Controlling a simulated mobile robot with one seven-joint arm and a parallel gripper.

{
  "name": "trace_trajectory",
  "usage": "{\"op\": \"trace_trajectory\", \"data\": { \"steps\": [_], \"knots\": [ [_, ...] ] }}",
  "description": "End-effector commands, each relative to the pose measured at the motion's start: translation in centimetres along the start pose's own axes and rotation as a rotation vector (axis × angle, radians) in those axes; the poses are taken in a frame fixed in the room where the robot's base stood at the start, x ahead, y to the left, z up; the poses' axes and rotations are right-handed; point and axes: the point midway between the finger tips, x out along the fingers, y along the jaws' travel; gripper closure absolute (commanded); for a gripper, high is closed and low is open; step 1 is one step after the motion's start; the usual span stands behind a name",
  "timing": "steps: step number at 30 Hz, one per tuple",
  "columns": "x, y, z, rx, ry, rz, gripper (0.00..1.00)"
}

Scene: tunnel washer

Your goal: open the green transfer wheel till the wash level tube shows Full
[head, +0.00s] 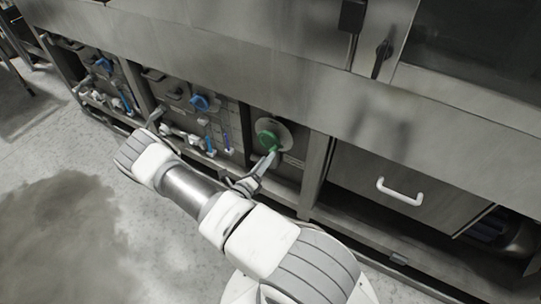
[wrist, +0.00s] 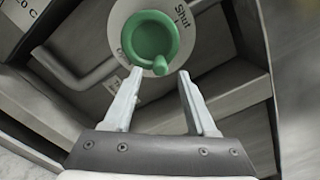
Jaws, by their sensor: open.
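The green transfer wheel (head: 267,139) sits on a round pale plate in the lower panel of the washer. In the wrist view the green wheel (wrist: 150,38) fills the top middle, with a small green knob at its lower right rim. The plate (wrist: 188,20) reads "Shut" at upper right; lettering at the left is partly hidden. My gripper (wrist: 158,92) is open and empty, its two fingers pointing at the wheel just below the knob. In the head view my gripper (head: 268,163) is close below the wheel. I cannot make out a level tube reading.
Blue wheels (head: 200,103) and several blue tubes (head: 209,140) are on the panels to the left. A drawer with a white handle (head: 400,191) is to the right. A frame post (head: 314,175) stands beside the green wheel. The floor at left is clear, with a dark wet-looking patch.

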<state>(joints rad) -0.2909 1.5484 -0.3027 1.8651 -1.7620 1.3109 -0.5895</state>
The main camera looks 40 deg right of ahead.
Motion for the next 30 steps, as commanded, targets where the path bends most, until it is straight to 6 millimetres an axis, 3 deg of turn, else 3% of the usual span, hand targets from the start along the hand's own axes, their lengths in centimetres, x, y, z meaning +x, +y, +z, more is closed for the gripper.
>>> {"op": "trace_trajectory", "data": {
  "steps": [6, 18, 28, 30],
  "knots": [
    [3.0, 0.0, -0.1, 0.000, 0.001, -0.002, 0.43],
    [3.8, 0.0, 0.0, 0.000, 0.000, 0.000, 0.43],
    [3.8, 0.0, 0.0, 0.000, 0.000, 0.000, 1.00],
    [3.8, 0.0, 0.0, 0.000, 0.000, -0.001, 1.00]
  ]
}}
